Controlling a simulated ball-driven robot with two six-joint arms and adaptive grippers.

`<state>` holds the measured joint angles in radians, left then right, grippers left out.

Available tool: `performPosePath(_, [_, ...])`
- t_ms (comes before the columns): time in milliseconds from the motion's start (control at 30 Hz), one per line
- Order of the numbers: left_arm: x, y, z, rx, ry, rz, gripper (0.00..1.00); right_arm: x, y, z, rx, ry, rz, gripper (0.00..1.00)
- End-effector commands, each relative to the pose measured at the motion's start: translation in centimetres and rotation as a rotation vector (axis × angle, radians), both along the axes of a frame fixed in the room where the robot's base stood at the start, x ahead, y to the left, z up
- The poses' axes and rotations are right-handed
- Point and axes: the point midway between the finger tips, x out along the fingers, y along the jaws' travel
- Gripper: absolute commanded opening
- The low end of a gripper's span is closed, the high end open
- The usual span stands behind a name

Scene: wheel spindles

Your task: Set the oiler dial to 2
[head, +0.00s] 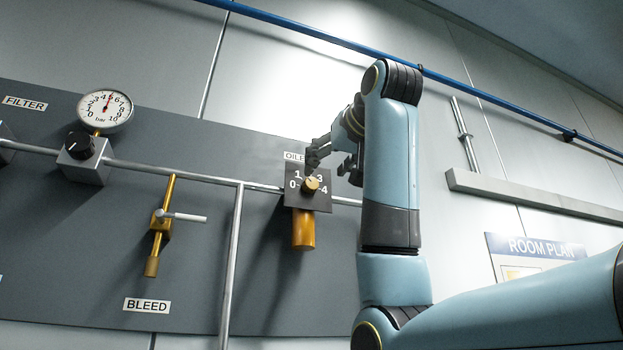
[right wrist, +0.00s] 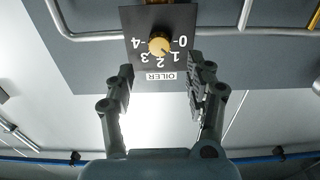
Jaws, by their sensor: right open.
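The oiler dial is a small brass knob (head: 311,183) on a dark square plate (head: 293,201) marked 0 to 4, with a brass cylinder (head: 303,230) below it. The OILER label is partly covered by my right gripper (head: 331,163) in the head view. In the right wrist view the plate (right wrist: 133,22) and knob (right wrist: 159,43) appear upside down. My right gripper (right wrist: 161,66) is open and empty, its two fingers apart, with the knob showing between and beyond the tips. I see no finger touching the knob. The pointer's exact setting is too small to tell. My left gripper is out of view.
A pressure gauge (head: 105,109) and a regulator with a black knob (head: 80,145) stand to the left. A BLEED valve (head: 160,225) with a light lever sits between them and the dial. Grey pipe (head: 232,262) runs along the panel. A ROOM PLAN sign (head: 541,246) hangs right.

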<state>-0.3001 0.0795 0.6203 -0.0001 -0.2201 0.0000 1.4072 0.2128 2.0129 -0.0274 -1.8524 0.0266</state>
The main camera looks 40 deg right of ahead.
Motion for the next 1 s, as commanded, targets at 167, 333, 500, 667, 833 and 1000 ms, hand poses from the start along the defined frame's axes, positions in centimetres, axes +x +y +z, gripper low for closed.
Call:
performPosePath(167, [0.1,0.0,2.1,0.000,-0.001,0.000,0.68,3.7,-0.9,0.3,0.000,0.005,0.000,0.54])
performPosePath(333, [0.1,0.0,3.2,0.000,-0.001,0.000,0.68,6.3,-1.5,0.2,0.001,0.004,0.000,0.54])
performPosePath(500, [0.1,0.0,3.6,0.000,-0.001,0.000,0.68,7.5,-1.8,0.1,0.001,0.001,0.000,0.54])
performPosePath(667, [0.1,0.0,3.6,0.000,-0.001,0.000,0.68,7.7,-1.8,0.0,0.000,0.001,0.000,0.54])
performPosePath(833, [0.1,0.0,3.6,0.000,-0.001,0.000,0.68,7.7,-1.8,0.0,0.000,0.001,0.000,0.48])
performPosePath(1000, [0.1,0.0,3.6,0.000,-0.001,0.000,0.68,7.7,-1.8,0.0,0.000,0.001,0.000,0.26])
